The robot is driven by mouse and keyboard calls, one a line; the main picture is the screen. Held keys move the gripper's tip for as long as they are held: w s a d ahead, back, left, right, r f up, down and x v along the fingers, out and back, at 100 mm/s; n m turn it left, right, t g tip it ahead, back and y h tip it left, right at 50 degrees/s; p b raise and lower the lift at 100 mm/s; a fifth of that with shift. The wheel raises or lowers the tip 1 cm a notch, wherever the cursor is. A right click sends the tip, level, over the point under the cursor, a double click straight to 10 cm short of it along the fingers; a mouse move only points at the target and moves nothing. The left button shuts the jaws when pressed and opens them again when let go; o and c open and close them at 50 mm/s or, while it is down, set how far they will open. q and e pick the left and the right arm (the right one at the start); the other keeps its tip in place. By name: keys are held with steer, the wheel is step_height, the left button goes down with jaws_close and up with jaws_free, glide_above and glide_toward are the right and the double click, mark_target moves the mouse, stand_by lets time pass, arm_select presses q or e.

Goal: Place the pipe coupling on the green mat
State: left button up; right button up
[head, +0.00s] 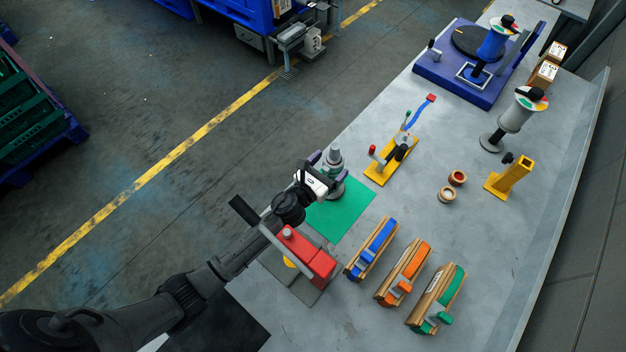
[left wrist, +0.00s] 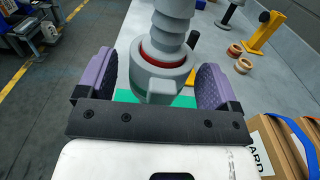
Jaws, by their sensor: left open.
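The grey pipe coupling (head: 334,158) stands upright at the far end of the green mat (head: 345,215). In the left wrist view the coupling (left wrist: 167,50) has stepped rings and a red band, with green mat (left wrist: 125,95) showing around its lower part. The gripper partly hides its base, so I cannot tell if all of it rests on the mat. My left gripper (head: 328,166) is open, its purple fingers on either side of the coupling. In the left wrist view, gaps show between the fingers of the left gripper (left wrist: 153,85) and the coupling. My right gripper is not in view.
A red tool (head: 305,252) sits near my left arm. Blue (head: 378,240), orange (head: 412,265) and green (head: 450,290) items in cardboard holders stand right of the mat. A yellow clamp fixture (head: 385,168) and two small rings (head: 447,194) lie beyond on the grey table (head: 330,315).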

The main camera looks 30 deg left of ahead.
arm_select(q)
steer(key=b+v, duration=0.1)
steer(key=v, duration=0.9)
steer(key=shift+s, duration=0.4)
steer(key=shift+a, duration=0.15)
steer(key=s+a+f+n+g+y, duration=0.1)
steer(key=s+a+n+g+y, duration=0.15)
steer(key=n, duration=0.75)
steer(key=s+a+f+n+g+y, duration=0.1)
steer(key=s+a+n+g+y, duration=0.2)
steer(key=n, duration=0.7)
steer(key=s+d+f+n+g+h, duration=0.25)
steer(key=s+n+g, duration=0.55)
steer(key=s+n, duration=0.95)
step_height(320, 180, up, 12)
steer(key=s+m+p, duration=0.1)
steer(key=s+p, duration=0.1)
steer(key=p, duration=0.9)
steer(key=shift+d+y+p, duration=0.3)
steer(key=shift+d+p, duration=0.1)
steer(key=shift+d, duration=0.05)
